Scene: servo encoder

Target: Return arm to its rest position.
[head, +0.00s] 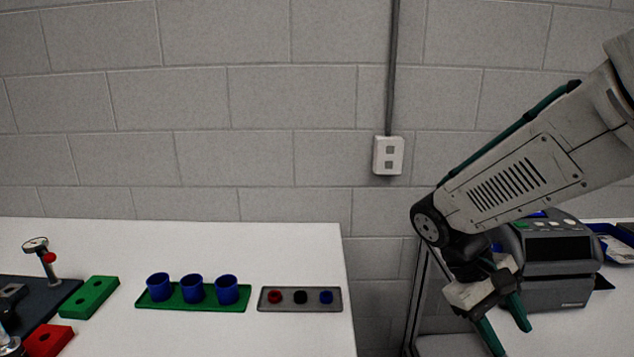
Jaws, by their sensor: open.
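My gripper (508,337) is at the lower right of the head view, at the end of my arm, which reaches in from the upper right. Its two green fingers point down and stand apart, with nothing visible between them. One fingertip is cut off or close to the bottom edge of the picture. The gripper is in front of a grey machine (560,291) with a dark screen, and I cannot tell the gap between them.
The white table (110,235) holds a green tray (212,305) with three blue cups, a grey tray (335,301) with red, black and blue rings, a green block (90,297), a red block (47,342) and a dark fixture (40,287). A gap separates the tables.

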